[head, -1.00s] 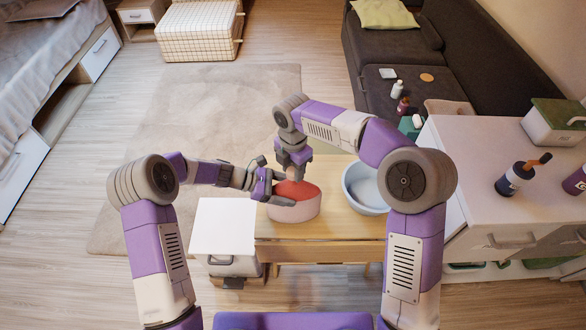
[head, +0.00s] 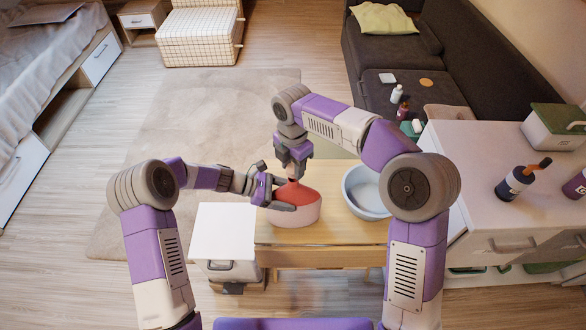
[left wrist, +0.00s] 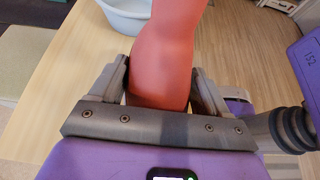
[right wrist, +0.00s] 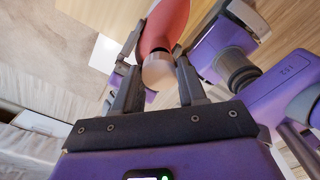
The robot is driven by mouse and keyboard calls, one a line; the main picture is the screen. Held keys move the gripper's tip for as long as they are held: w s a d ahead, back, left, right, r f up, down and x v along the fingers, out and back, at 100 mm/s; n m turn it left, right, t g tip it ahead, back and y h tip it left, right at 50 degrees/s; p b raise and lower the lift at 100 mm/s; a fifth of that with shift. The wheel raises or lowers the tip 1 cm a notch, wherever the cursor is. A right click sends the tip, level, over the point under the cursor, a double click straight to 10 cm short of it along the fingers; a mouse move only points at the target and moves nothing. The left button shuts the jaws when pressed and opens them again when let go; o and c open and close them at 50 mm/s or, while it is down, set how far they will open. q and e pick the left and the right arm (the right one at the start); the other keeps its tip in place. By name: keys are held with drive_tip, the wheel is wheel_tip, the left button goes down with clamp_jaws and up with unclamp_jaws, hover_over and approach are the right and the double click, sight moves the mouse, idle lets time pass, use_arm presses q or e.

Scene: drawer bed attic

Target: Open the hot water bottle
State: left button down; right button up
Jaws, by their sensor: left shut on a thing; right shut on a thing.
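The hot water bottle (head: 305,206) is rounded, red on top and pinkish on its near side, above the low wooden table (head: 345,229). My left gripper (head: 283,199) is shut on its body from the left; the left wrist view shows the red body (left wrist: 165,55) between both fingers. My right gripper (head: 294,176) comes down from above and is shut at the bottle's pale cap (right wrist: 158,70), with a finger on each side in the right wrist view. The cap is largely hidden by this gripper in the head view. I cannot tell whether the cap is loose.
A pale blue basin (head: 366,191) stands on the table to the right. A white box-like cabinet (head: 225,232) adjoins the table at left. A white drawer unit (head: 480,190) at right carries a dark bottle (head: 513,183) and a green-lidded box (head: 553,126). A dark sofa (head: 390,60) stands behind.

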wheel_tip(320, 180, up, 2)
drive_tip(key=shift+r, duration=0.1)
use_arm(q)
unclamp_jaws()
